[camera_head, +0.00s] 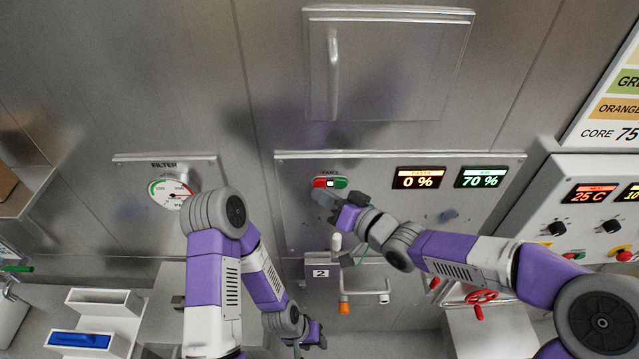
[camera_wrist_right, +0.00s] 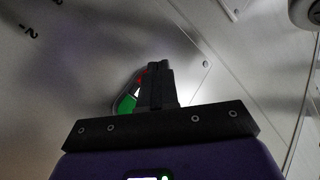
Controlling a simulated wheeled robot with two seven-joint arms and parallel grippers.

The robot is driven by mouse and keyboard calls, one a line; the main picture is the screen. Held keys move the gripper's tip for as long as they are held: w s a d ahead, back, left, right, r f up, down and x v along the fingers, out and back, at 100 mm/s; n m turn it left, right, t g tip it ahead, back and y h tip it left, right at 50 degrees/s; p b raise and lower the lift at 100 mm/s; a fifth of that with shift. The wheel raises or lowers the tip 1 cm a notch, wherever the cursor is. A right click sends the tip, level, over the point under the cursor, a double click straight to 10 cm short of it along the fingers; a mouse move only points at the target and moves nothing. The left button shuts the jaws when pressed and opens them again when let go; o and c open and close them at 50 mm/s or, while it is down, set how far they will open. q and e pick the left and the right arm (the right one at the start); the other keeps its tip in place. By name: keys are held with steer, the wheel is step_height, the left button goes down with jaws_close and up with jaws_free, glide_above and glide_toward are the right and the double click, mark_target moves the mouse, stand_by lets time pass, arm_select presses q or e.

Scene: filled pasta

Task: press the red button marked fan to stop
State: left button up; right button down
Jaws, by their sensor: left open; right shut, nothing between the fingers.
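The fan switch (camera_head: 330,183) is on a steel wall panel, with a red button (camera_head: 319,183) on its left and a green button (camera_head: 341,183) on its right. My right gripper (camera_head: 323,198) is shut and empty, its fingertips just below the red button. In the right wrist view the shut fingers (camera_wrist_right: 156,82) partly cover the red button (camera_wrist_right: 141,77), while the green button (camera_wrist_right: 126,105) shows beside them. I cannot tell whether the fingertips touch the red button. My left gripper (camera_head: 316,338) is low at the bottom, open and away from the panel.
The displays right of the switch read 0 % (camera_head: 418,178) and 70 % (camera_head: 482,177). A filter gauge (camera_head: 172,193) is at left, and a handled hatch (camera_head: 390,65) is above.

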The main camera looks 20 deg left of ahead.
steer(key=shift+w+a, duration=0.1)
steer(key=shift+w, duration=0.3)
stand_by(0.6)
steer(key=shift+s, duration=0.15)
steer(key=shift+s+d, duration=0.2)
steer(key=shift+s, duration=0.45)
steer(key=shift+s+d+b, duration=0.15)
steer(key=shift+s+d, duration=0.1)
steer(key=shift+s, duration=0.55)
steer(key=shift+s+d+b, duration=0.2)
steer(key=shift+s, duration=0.6)
steer(key=shift+s+d+b, duration=0.15)
steer(key=shift+s+d, duration=0.1)
steer(key=shift+s, duration=0.55)
